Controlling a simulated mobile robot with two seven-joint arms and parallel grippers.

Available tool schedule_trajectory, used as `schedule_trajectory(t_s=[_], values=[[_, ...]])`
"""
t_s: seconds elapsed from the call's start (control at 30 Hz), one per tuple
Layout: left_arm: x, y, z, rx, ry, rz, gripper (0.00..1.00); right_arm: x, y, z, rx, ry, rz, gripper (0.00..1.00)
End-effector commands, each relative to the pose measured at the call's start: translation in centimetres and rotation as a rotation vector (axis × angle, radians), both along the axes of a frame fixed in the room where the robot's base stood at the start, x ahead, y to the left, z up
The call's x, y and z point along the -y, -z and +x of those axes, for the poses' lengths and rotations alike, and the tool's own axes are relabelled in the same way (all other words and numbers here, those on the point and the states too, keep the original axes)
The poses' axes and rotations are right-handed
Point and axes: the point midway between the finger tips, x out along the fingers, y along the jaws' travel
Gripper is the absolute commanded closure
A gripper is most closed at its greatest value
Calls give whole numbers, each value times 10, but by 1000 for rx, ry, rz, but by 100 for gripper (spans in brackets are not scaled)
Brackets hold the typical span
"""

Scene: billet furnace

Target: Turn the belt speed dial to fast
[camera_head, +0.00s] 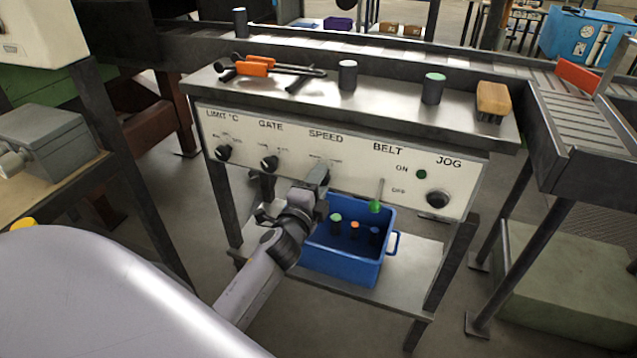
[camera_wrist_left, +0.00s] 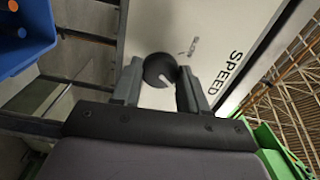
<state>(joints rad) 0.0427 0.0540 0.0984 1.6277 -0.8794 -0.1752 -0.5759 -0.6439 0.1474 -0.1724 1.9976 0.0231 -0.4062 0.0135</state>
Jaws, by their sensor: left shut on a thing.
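The belt speed dial (camera_wrist_left: 158,68) is a round black knob with a white pointer mark, on the white panel (camera_wrist_left: 195,30) under the word SPEED. In the left wrist view it sits between the two fingers of my left gripper (camera_wrist_left: 161,76), which is shut on it. The pointer slants to the lower right in that view. A small label, apparently SLOW, shows beside the knob. In the head view my left gripper (camera_head: 317,177) reaches the panel below SPEED and hides the dial. My right gripper is in neither view.
The panel also has the limit knob (camera_head: 222,153), the gate knob (camera_head: 269,163), the green-tipped belt lever (camera_head: 376,205) and the jog button (camera_head: 438,199). A blue bin (camera_head: 340,265) stands below.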

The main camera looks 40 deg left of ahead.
Motion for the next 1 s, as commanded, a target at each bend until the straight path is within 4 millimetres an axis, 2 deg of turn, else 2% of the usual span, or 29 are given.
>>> schedule_trajectory(t_s=[0.13, 0.17, 0.2, 0.23, 0.6, 1.0], values=[[-1, -3, 1, 5, -1, 6, 87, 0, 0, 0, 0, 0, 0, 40], [-1, -3, 1, 5, -1, 6, 47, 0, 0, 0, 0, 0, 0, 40], [-1, -3, 1, 4, 0, 6, 34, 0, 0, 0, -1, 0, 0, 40], [-1, -2, 1, 4, 0, 5, 31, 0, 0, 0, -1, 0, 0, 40], [1, 0, -4, 1, 0, 1, 31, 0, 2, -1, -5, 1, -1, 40], [12, 0, -53, 1, 0, 1, 31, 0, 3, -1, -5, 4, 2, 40]])
